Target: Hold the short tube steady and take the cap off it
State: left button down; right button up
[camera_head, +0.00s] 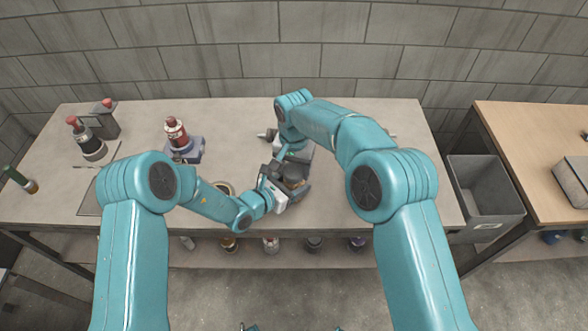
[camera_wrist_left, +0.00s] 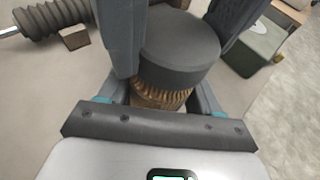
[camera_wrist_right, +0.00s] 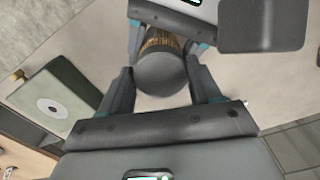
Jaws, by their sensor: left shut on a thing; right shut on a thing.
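The short tube (camera_wrist_left: 160,94) has a brown mesh body and a dark grey cap (camera_wrist_left: 178,48). My left gripper (camera_wrist_left: 158,100) is shut on the mesh body, with the cap beyond its fingers. My right gripper (camera_wrist_right: 162,80) is shut around the cap, and the cap (camera_wrist_right: 161,74) shows as a grey round face between its fingers. The mesh body (camera_wrist_right: 160,42) shows behind it, towards the left gripper. Cap and body look to be in line and touching. In the head view the two grippers meet above the table, and the tube is mostly hidden.
A grey table (camera_head: 355,195) carries red-topped bottles (camera_head: 177,134) at the left. A grey bin (camera_head: 488,200) stands to the right, beside a wooden table (camera_head: 535,145). A green box (camera_wrist_right: 52,102) and a ridged dark part (camera_wrist_left: 55,17) lie near the grippers.

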aim_at(294, 171)
pick_arm(q)
jog(key=shift+w+a+f, duration=0.1)
jog(key=shift+a, duration=0.1)
pick_arm(e)
jog(key=shift+s+d+r, duration=0.1)
jog(key=shift+r, duration=0.3)
pick_arm(q)
jog(key=shift+d, duration=0.1)
pick_arm(e)
jog(key=shift+r, duration=0.1)
pick_arm(q)
jog(key=shift+d, duration=0.1)
pick_arm(e)
jog(key=shift+r, duration=2.05)
pick_arm(q)
jog(key=shift+c, duration=0.6)
grip_release()
pick_arm(e)
jog(key=shift+f, duration=0.1)
